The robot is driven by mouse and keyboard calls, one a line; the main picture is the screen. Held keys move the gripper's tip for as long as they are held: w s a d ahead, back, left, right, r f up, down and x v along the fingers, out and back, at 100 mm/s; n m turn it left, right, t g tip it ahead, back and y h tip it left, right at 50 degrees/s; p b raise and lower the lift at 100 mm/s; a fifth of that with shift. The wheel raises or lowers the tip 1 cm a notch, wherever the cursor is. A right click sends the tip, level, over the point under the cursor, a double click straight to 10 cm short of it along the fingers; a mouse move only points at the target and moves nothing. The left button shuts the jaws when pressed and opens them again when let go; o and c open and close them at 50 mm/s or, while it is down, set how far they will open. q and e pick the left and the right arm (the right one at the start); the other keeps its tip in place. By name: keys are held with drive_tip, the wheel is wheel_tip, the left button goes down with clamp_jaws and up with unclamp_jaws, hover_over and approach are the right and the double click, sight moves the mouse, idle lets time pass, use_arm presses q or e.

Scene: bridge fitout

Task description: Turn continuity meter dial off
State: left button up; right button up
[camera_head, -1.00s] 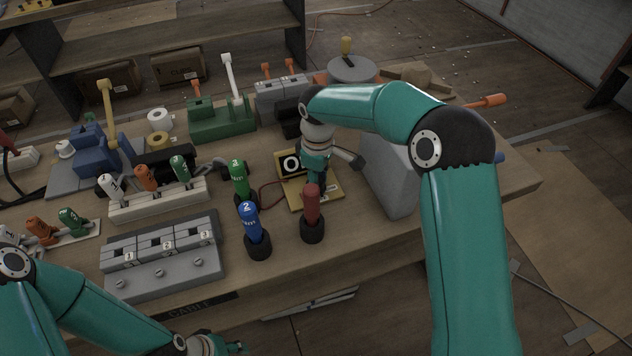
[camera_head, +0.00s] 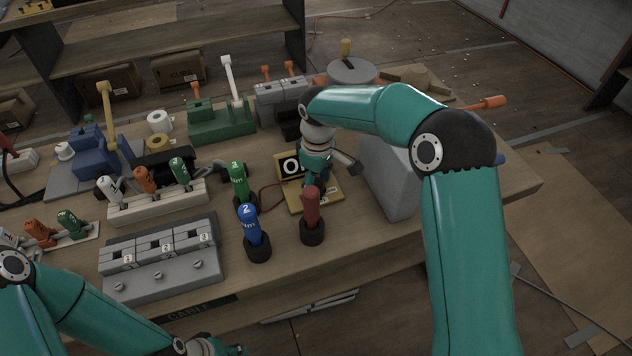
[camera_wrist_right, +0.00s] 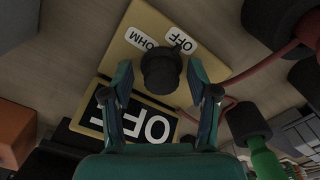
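The continuity meter (camera_head: 325,197) is a yellow board on the bench with a black display (camera_head: 289,166). In the right wrist view its panel (camera_wrist_right: 133,22) carries white OFF (camera_wrist_right: 181,40) and OHM (camera_wrist_right: 140,39) labels. The black dial (camera_wrist_right: 161,70) stands between the fingers of my right gripper (camera_wrist_right: 160,78). The fingers are apart on either side of it; firm contact is not clear. My left gripper (camera_head: 222,350) is at the bottom edge, partly cut off, away from the meter.
Blue (camera_head: 252,228), red (camera_head: 311,208) and green (camera_head: 238,180) handled tools stand in black holders close to the meter. A grey box (camera_head: 388,180) stands right of it. A red cable (camera_head: 268,190) leaves its left side. Bare bench lies at the right front.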

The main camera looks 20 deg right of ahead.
sight(317, 182)
wheel_tip(317, 182, up, 12)
idle(0.7)
drive_tip(key=shift+f, duration=0.1)
